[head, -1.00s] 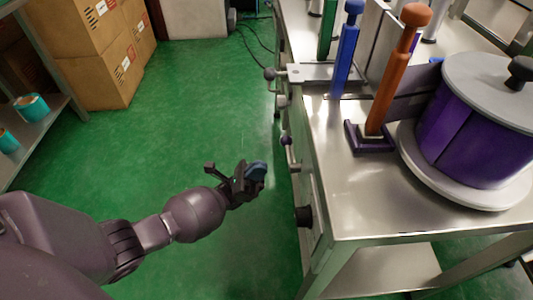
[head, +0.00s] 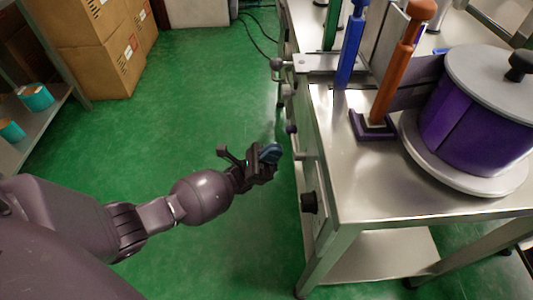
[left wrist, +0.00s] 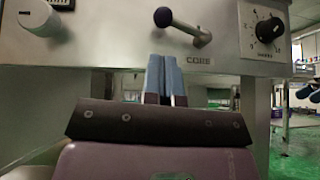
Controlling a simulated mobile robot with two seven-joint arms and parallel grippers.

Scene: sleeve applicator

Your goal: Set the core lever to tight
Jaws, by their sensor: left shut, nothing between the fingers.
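The core lever is a metal handle with a dark purple knob (left wrist: 163,17) on the machine's front panel. In the left wrist view it points left and slightly up from its pivot (left wrist: 203,38), above a label reading CORE (left wrist: 198,61). The purple knob (head: 291,129) also shows at the table's left side in the head view. My left gripper (head: 270,153) is shut and empty, just left of the panel and apart from the lever. Its blue fingertips (left wrist: 164,74) are together below the lever in the left wrist view. My right gripper is out of view.
A black numbered dial (left wrist: 268,28) is right of the lever and a white knob (left wrist: 40,16) is at far left. The steel table (head: 370,195) carries a purple drum (head: 465,130) and an orange-handled post (head: 397,75). Green floor (head: 160,145) is open on the left.

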